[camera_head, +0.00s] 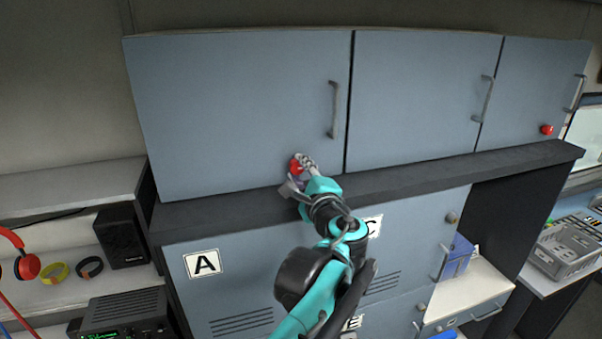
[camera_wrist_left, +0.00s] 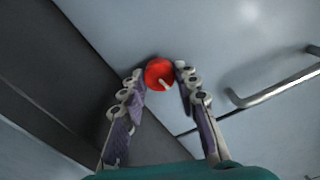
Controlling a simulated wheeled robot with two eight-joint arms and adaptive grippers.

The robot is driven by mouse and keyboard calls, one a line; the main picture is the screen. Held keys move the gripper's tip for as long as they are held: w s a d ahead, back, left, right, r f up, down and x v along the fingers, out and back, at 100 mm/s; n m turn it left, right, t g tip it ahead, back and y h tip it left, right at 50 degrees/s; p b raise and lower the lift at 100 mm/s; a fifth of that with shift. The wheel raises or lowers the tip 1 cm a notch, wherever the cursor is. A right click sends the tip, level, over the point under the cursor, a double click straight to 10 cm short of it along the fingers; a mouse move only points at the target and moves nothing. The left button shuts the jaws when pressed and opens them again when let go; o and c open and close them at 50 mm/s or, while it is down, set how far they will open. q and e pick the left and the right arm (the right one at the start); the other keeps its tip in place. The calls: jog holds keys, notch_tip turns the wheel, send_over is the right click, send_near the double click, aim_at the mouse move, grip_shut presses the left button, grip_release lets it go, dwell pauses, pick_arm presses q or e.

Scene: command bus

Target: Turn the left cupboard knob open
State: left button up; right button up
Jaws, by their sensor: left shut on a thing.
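The left cupboard knob (camera_head: 296,166) is red and sits low on the door of the left upper cupboard (camera_head: 230,110), near its bottom edge. In the left wrist view the knob (camera_wrist_left: 159,74) is round with a white mark pointing toward the lower right. My left gripper (camera_head: 304,166) is at the knob, with its fingers (camera_wrist_left: 160,80) on either side of it and shut on it. The cupboard door is closed, and its vertical handle (camera_head: 333,110) is to the right of the knob. The handle also shows in the left wrist view (camera_wrist_left: 275,88). My right gripper is not in view.
A dark ledge (camera_head: 400,184) runs under the upper cupboards. Another red knob (camera_head: 547,129) is on the far right door. Lower doors carry letter labels such as A (camera_head: 205,263). A black speaker (camera_head: 121,236) and red headphones (camera_head: 22,262) are at left.

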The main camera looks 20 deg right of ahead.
pick_arm(q)
jog(key=shift+w+r+m, duration=0.1)
jog(key=shift+r+m, duration=0.1)
jog(key=shift+m, duration=0.4)
jog(key=o, duration=1)
jog(key=shift+o, duration=0.7)
jog(key=shift+w+a+f, duration=0.1)
jog(key=shift+w+f, duration=0.1)
jog(key=shift+s, duration=0.1)
jog(key=s, duration=1.1)
jog(key=shift+s+d, duration=0.2)
jog(key=shift+s, duration=0.2)
